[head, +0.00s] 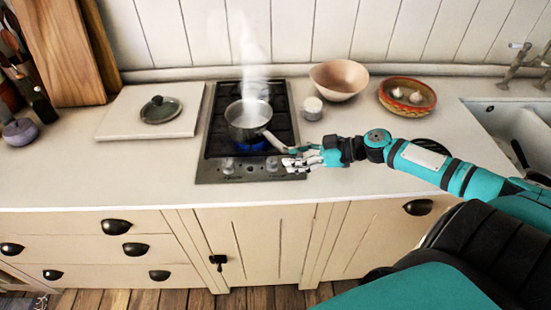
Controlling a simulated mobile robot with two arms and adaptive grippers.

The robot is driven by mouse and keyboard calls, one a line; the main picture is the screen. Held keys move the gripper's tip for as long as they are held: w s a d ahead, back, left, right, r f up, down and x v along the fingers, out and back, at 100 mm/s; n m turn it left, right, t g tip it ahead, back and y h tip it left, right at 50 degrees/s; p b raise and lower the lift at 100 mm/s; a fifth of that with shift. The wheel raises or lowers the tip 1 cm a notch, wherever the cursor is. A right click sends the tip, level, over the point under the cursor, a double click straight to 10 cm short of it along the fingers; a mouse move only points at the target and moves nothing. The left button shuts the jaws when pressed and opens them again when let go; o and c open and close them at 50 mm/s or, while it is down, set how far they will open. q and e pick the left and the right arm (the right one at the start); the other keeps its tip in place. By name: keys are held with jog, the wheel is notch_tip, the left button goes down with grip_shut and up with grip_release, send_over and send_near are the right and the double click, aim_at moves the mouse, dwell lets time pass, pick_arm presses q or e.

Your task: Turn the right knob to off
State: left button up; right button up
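The cooktop (208,140) is set in the counter, with its control panel along the front edge. The right knob (272,164) is on the right part of this panel, and a left knob (228,165) is on the left part. A steaming saucepan (248,114) stands on the cooktop over a blue flame (247,145), its handle pointing front right. My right gripper (291,160) is just right of the right knob, close to the pan handle's end. Its fingers are too small to tell whether they are open or touching the knob. My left gripper is not in view.
A small white-topped jar (312,108), a pinkish bowl (339,80) and a dish with garlic (408,96) stand right of the cooktop. A lid (160,109) lies on a white board (120,123) at left. The front counter left of the cooktop is clear.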

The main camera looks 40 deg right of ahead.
aim_at(273, 160)
jog(key=p+x, duration=0.1)
jog(key=x, duration=0.3)
jog(key=shift+w+a, duration=0.2)
jog(key=shift+w, duration=0.15)
jog(key=shift+w+a+f, duration=0.3)
jog(key=shift+a+f, duration=0.05)
jog(key=shift+a, duration=0.05)
jog(key=shift+c, duration=0.5)
